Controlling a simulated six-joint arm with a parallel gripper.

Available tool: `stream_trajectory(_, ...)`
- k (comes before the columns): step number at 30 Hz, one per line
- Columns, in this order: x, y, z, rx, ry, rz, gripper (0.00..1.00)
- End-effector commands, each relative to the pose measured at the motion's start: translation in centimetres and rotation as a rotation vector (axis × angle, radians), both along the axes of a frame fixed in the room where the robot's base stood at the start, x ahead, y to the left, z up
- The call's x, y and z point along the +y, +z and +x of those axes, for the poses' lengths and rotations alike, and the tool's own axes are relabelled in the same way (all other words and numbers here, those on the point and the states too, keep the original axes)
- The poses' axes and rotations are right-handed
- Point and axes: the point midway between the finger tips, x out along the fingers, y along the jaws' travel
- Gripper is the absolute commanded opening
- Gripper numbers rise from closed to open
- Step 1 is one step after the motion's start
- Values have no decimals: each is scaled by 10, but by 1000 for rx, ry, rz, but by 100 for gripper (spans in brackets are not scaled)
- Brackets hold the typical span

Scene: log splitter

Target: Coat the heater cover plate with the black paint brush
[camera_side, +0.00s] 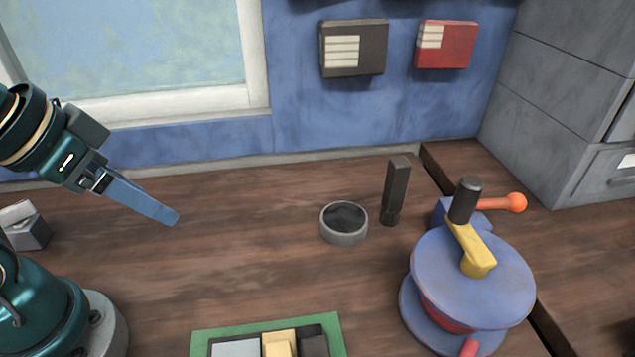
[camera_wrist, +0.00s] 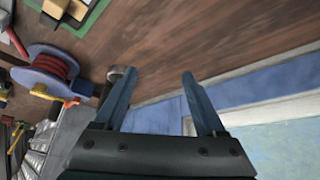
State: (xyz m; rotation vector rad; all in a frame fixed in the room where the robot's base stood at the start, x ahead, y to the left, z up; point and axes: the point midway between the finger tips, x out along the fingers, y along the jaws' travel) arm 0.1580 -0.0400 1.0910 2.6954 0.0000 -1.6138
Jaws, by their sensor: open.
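My gripper (camera_side: 172,216) is in the air at the left of the side view, over the wooden bench, apart from everything. In the wrist view its two blue fingers (camera_wrist: 158,74) are spread with nothing between them. A dark upright block-like piece (camera_side: 397,188), which may be the black brush, stands on the bench right of centre. Beside it, on its left, is a round grey dish (camera_side: 344,236) with a dark inside. I cannot tell for certain which thing is the heater cover plate; a pale grey flat piece (camera_side: 235,347) lies at the bottom edge, partly cut off.
A blue reel (camera_side: 475,275) with a yellow crank stands at the right. A green mat (camera_side: 265,330) with several blocks lies at the front. A grey cabinet (camera_side: 560,120) stands at the back right. The bench (camera_side: 240,230) between my gripper and the dish is clear.

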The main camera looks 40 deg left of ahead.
Motion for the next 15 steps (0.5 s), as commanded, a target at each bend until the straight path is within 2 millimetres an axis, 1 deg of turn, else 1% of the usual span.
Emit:
stream_trajectory(10,1,50,2,-7,3,3,72)
stream_trajectory(11,7,50,11,-26,28,26,72)
stream_trajectory(15,29,63,50,-139,108,101,72)
